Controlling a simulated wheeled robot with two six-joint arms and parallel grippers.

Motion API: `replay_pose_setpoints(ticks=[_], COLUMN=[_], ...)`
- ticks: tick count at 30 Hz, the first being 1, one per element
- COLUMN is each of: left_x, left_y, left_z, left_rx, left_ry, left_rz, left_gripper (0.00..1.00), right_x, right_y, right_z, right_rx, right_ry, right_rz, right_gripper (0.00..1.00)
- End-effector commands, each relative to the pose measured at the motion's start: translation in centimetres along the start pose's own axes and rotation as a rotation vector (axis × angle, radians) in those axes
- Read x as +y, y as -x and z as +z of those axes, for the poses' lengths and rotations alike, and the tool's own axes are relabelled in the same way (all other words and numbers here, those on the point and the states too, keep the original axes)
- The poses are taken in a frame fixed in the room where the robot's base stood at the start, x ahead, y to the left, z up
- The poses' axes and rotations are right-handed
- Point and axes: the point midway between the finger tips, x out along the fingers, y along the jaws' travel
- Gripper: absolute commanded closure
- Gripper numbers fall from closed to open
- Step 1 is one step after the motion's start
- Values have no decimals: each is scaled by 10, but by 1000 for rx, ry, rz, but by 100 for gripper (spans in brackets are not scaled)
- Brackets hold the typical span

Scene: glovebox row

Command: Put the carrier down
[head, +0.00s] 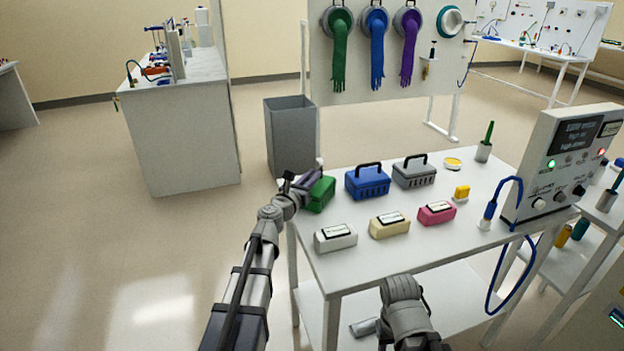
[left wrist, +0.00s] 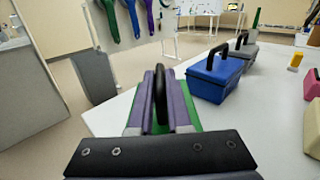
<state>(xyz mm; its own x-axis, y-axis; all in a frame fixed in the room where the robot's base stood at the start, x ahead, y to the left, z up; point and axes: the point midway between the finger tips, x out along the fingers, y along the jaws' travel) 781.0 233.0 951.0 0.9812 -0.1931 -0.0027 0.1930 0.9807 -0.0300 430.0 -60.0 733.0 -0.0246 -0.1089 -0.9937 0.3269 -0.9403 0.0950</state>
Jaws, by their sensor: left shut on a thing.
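The green carrier (head: 322,194) is at the left edge of the white table (head: 345,272), left of the blue carrier (head: 367,182). My left gripper (head: 311,180) is shut on its black handle, which stands between the two purple fingers in the left wrist view (left wrist: 160,98). The fingers hide most of the green carrier there; green shows beside them (left wrist: 186,112). The green carrier looks upright. I cannot tell whether its base touches the tabletop. A grey carrier (head: 414,173) stands right of the blue one. My right gripper does not show.
White (head: 336,237), cream (head: 390,224) and pink (head: 437,212) labelled boxes lie along the table front. A yellow block (head: 462,192) and a control unit (head: 562,165) are further right. A grey bin (head: 290,136) stands behind the table's left end.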

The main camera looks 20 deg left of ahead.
Motion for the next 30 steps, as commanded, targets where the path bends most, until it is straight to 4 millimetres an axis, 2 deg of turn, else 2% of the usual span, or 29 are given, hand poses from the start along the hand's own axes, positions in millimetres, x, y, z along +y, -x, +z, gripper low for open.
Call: replay_pose_setpoints(ticks=[2,3,11,20,23,30], left_x=[0,0,0,0,-1,-2], left_y=[0,0,0,0,15,66], left_z=[-3,-3,-2,2,0,0], left_rx=[0,0,0,0,0,0], left_ry=[1,0,0,0,0,0], left_rz=[0,0,0,0,1,1], left_gripper=[100,82,54,54,54,54], right_x=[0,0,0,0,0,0], right_y=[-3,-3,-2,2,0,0], right_z=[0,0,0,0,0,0], right_rx=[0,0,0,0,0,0], right_ry=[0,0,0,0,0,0], right_rz=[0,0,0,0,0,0], right_gripper=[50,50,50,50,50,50])
